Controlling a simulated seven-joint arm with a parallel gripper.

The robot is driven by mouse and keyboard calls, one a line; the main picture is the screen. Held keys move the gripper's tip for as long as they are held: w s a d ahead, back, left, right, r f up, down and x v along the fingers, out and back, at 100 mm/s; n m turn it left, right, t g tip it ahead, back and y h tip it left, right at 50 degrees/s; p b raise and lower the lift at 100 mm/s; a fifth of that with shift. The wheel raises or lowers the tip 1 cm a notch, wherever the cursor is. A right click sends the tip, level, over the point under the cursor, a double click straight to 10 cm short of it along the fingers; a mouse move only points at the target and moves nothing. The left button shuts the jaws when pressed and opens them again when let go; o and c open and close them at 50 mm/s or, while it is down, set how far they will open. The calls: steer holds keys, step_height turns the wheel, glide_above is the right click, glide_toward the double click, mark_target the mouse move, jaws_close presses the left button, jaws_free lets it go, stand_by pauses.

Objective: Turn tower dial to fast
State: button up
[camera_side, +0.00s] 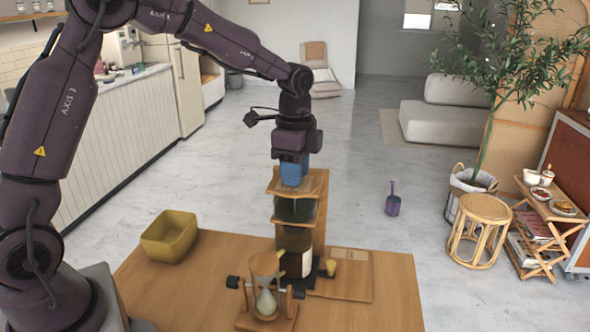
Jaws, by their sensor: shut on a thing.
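The tower (319,210) is a wooden stand near the back of the wooden table. It has a dark glass vessel (295,210) between two shelves and a dark bottle with a pale label (307,262) below. A blue block-shaped piece (291,175) is at the top, over the upper shelf. My gripper (291,160) points down there and is shut at the blue piece. The fingertips are hard to make out. I cannot pick out the dial or its setting; it may be hidden by the gripper or the tower parts.
An hourglass in a wooden frame (265,285) with black side knobs stands in front of the tower. A yellow-green bin (170,236) is at the left. A flat wooden board (345,285) and small yellow cup (331,267) are at the right. The table's right front is clear.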

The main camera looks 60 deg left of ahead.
steer(key=shift+r+m, duration=0.1)
steer(key=shift+m, duration=0.5)
steer(key=o, duration=0.9)
steer(key=shift+o, duration=0.2)
step_height(320, 180, up, 13)
stand_by(0.4)
